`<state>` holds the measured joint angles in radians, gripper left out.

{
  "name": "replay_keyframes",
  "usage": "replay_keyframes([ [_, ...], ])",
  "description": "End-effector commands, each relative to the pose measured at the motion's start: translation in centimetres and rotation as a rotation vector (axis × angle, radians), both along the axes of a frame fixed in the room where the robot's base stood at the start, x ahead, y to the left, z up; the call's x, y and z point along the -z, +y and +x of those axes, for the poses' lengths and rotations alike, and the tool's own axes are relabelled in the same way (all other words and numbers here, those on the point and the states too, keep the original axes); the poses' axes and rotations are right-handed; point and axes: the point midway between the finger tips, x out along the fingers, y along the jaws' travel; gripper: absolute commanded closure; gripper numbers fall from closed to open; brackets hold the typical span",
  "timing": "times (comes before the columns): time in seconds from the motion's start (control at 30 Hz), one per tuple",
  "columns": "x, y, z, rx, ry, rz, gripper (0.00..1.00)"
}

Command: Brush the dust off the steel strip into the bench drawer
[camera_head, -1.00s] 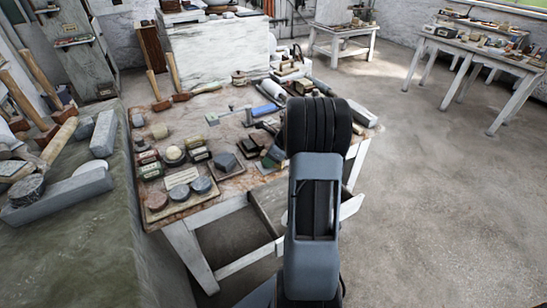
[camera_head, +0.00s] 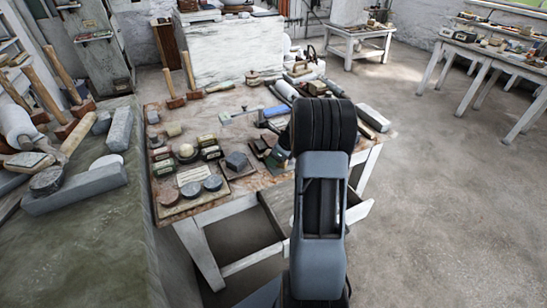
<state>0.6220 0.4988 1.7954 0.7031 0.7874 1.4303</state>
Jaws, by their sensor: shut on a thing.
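The bench drawer (camera_head: 276,208) is pulled out at the front of the stone-topped bench (camera_head: 262,181). Its pale front (camera_head: 358,212) shows right of my arm, and my arm covers much of its inside. A thin pale strip (camera_head: 243,113) with a greenish block at its left end lies on the middle of the bench; I cannot tell if it is the steel strip. No dust or brush can be made out.
A green ledge (camera_head: 85,225) with stone blocks is at left. The floor (camera_head: 450,210) at right is clear.

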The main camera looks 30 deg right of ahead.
Motion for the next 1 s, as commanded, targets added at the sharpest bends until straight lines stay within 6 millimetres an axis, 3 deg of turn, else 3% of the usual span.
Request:
replay_keyframes([
  [0.73,0.4,-2.2,-3.4,0.001,0.008,0.002,0.77],
  [1.0,0.4,-2.3,-3.7,-0.002,0.007,0.002,0.77],
])
